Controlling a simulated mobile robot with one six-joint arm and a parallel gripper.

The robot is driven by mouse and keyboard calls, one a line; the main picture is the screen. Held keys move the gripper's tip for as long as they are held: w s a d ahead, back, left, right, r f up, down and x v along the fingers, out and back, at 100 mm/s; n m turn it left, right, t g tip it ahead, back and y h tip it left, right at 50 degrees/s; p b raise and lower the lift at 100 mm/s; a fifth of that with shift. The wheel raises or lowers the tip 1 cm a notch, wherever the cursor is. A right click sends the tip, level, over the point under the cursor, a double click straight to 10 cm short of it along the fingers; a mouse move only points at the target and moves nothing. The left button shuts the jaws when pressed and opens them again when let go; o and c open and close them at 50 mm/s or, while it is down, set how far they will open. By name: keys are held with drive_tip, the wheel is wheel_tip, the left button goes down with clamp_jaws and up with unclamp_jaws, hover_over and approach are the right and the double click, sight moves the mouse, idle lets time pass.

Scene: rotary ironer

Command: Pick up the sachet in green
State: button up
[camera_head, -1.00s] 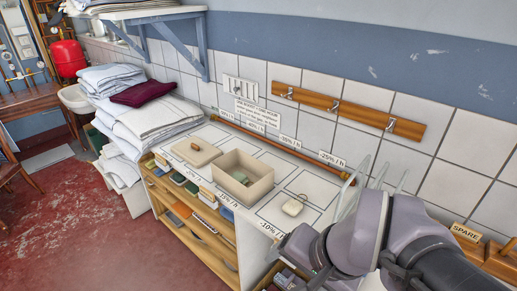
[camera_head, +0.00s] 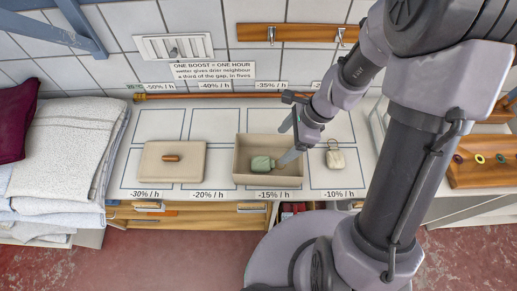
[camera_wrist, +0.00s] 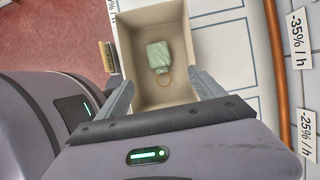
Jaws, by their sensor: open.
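The green sachet (camera_head: 263,163) lies inside an open beige box (camera_head: 240,156) on the marked counter. In the wrist view the green sachet (camera_wrist: 158,56) lies on the box floor, with a small ring at its near end. My gripper (camera_head: 291,142) is above the right part of the box. In the wrist view its fingers (camera_wrist: 163,88) are spread apart, with nothing between them, and the sachet lies beyond their tips. A cream sachet (camera_head: 335,157) with a ring lies on the counter to the right of the box.
A beige lid (camera_head: 172,162) with a brown handle lies left of the box. Folded linen (camera_head: 70,145) is stacked at the left. The box walls stand around the sachet. Back counter cells are clear.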

drive_tip(key=b, duration=0.3)
hover_over(264, 162)
drive_tip(key=d, duration=0.3)
wheel_tip(264, 162, down, 7)
drive_tip(key=shift+f, duration=0.15)
drive_tip(key=b+x, duration=0.3)
drive_tip(key=x, duration=0.3)
drive_tip(key=shift+s+a, duration=0.1)
drive_tip(key=shift+a, duration=0.15)
drive_tip(key=shift+c, duration=0.5)
drive_tip(key=c, duration=1.3)
wheel_tip(264, 162, up, 10)
drive_tip(key=p, duration=0.5)
drive_tip(key=shift+c, duration=0.2)
